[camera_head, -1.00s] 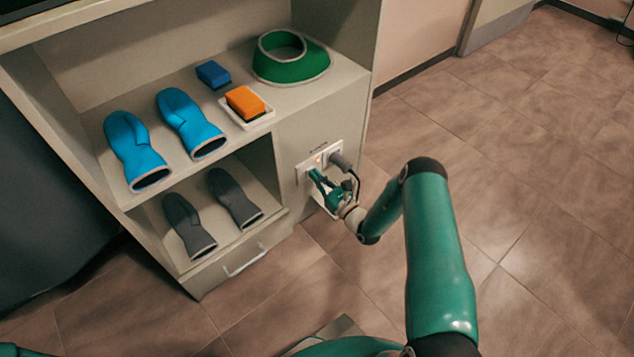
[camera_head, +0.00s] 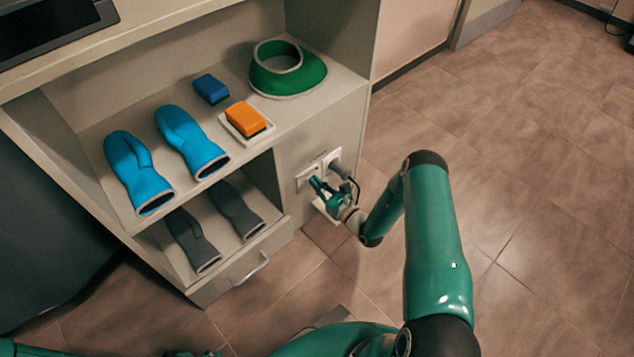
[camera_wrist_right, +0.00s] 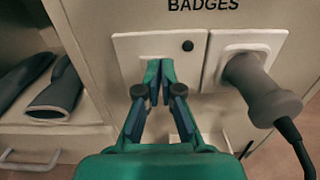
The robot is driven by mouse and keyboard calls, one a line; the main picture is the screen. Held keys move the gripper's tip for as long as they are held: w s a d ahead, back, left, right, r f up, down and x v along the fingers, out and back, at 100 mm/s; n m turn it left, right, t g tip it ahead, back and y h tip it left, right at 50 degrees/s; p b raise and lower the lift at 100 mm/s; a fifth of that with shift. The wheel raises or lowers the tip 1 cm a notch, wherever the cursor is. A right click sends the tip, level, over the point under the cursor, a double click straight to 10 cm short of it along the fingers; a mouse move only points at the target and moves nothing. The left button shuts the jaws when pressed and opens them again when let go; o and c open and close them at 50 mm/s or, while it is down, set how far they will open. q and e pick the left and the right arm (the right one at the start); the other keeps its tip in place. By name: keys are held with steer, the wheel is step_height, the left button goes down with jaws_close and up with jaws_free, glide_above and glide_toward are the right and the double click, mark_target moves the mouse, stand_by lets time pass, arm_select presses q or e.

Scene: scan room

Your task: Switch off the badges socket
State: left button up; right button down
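The badges socket is on the side panel of the shelf unit, under the label BADGES (camera_wrist_right: 203,5). Its left white plate (camera_wrist_right: 125,50) carries a small round indicator (camera_wrist_right: 188,45), which looks dark. A grey plug (camera_wrist_right: 250,80) with a black cord sits in the right socket plate (camera_wrist_right: 270,38). My right gripper (camera_wrist_right: 160,65) is shut, fingertips together at the left plate; they hide the rocker, and I cannot tell if they touch it. In the head view my right gripper (camera_head: 316,184) is at the same plate. At the bottom edge only green slivers show, perhaps of my left arm.
Blue mitts (camera_head: 188,140), a blue block (camera_head: 210,88), an orange sponge (camera_head: 246,118) on a white dish and a green collar (camera_head: 290,75) lie on the shelf. Grey mitts (camera_head: 237,210) lie below, above a drawer handle (camera_head: 250,270).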

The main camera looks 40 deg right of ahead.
arm_select(q)
steer(key=shift+a, duration=0.1)
arm_select(e)
steer(key=shift+w+a+r+y, duration=0.15)
steer(key=shift+w+r+y, duration=0.3)
steer(key=shift+r, duration=0.2)
stand_by(0.6)
arm_select(q)
steer(key=r+p, duration=0.1)
steer(key=s+r+p, duration=0.1)
steer(key=r+p, duration=0.1)
steer(key=shift+s+d, duration=0.15)
steer(key=shift+d, duration=0.05)
arm_select(e)
steer(key=s+d+f, duration=0.1)
steer(key=s, duration=1.4)
steer(key=shift+d+f, duration=0.15)
steer(key=shift+d, duration=0.15)
steer(key=shift+h, duration=0.45)
